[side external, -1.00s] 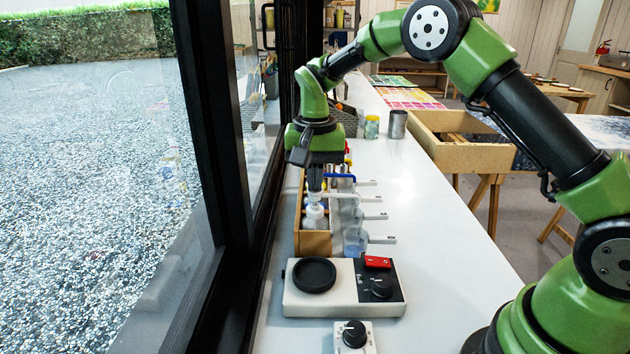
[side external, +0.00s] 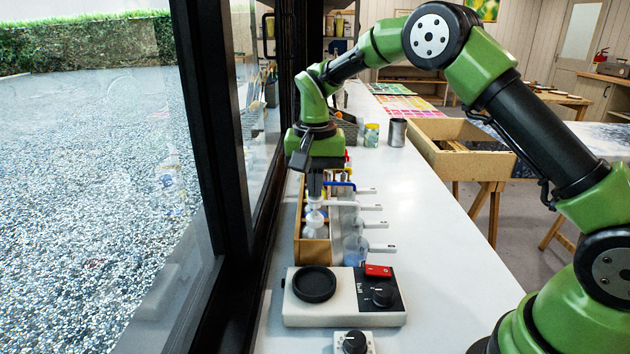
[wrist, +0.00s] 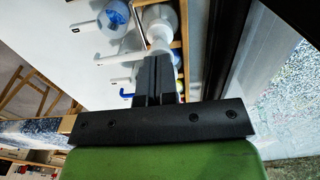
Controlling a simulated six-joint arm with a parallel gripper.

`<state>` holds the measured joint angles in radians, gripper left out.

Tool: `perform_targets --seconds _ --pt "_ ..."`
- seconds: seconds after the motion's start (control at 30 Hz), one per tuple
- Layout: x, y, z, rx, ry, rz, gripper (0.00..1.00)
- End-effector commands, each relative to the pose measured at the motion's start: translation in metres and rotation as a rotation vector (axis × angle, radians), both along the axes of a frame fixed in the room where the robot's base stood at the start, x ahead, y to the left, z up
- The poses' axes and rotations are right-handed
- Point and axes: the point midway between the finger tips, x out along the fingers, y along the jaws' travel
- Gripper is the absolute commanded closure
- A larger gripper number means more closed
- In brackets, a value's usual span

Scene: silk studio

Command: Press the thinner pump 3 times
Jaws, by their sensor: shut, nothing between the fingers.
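My gripper (side external: 314,194) is shut and empty, pointing straight down over a pump bottle (side external: 313,219) with a white spout (side external: 342,203). The fingertips are at the pump's head; whether they touch it I cannot tell. In the wrist view the shut fingers (wrist: 154,82) lie in line with this white pump (wrist: 158,46), its spout reaching left. A second pump has a blue spout (side external: 340,184) just behind. No label tells which pump holds thinner. Both bottles stand in a wooden crate (side external: 313,253), their lower parts mostly hidden.
Clear cups with handles stand right of the crate, the nearest cup (side external: 355,250) holding bluish liquid. The window frame (side external: 222,150) is close on the left. Free counter lies right.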

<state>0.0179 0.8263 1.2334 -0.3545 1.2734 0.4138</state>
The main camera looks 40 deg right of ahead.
Motion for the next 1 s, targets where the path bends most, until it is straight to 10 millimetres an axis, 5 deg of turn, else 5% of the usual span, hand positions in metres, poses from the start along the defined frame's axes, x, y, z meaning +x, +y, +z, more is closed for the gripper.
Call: perform_targets --seconds 1.0 --pt "0.000 0.000 -0.016 0.001 0.001 0.000 1.00"
